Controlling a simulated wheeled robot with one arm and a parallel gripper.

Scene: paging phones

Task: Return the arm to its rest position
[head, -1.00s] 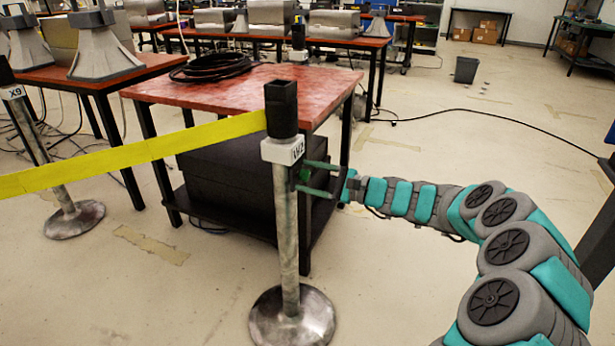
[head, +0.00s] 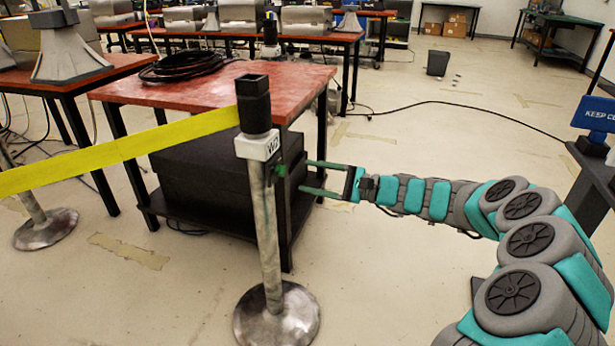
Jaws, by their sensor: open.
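My arm (head: 430,200) reaches in from the right side of the head view. My gripper (head: 305,176) is open, with two green fingers pointing left and nothing seen between them. The fingertips are a little to the right of a metal barrier post (head: 268,235), near a small green part (head: 280,170) on its side. The post stands upright with a black head and a white "W2" tag (head: 258,147). A yellow belt (head: 120,150) runs from its head out of view to the left.
A red-topped table (head: 215,88) with a coiled black cable (head: 185,66) and a dark box (head: 205,185) below stands behind the post. A blue sign (head: 594,114) is at the right edge. Open floor (head: 450,150) lies behind my arm, crossed by a black cable.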

